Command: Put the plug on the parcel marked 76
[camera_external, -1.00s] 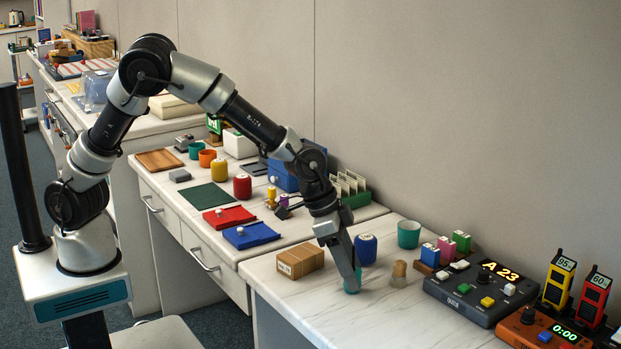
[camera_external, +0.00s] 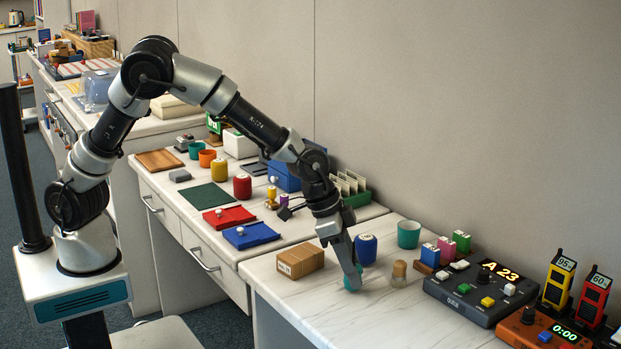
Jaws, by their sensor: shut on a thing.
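My gripper (camera_external: 354,277) points down at the near worktop and is shut on a small teal thing (camera_external: 352,284). The fingers hide part of this thing, and I cannot tell whether it is the plug. A brown cardboard parcel (camera_external: 302,259) lies on the same worktop, left of my gripper and apart from it. A small label shows on its front face, but I cannot read its number. The top of the parcel is bare.
A blue cylinder (camera_external: 366,248) stands just behind my gripper. A small clear vessel with a tan top (camera_external: 399,272) stands to its right. A teal cup (camera_external: 409,234) and a dark console (camera_external: 483,288) are further right. The worktop's front is clear.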

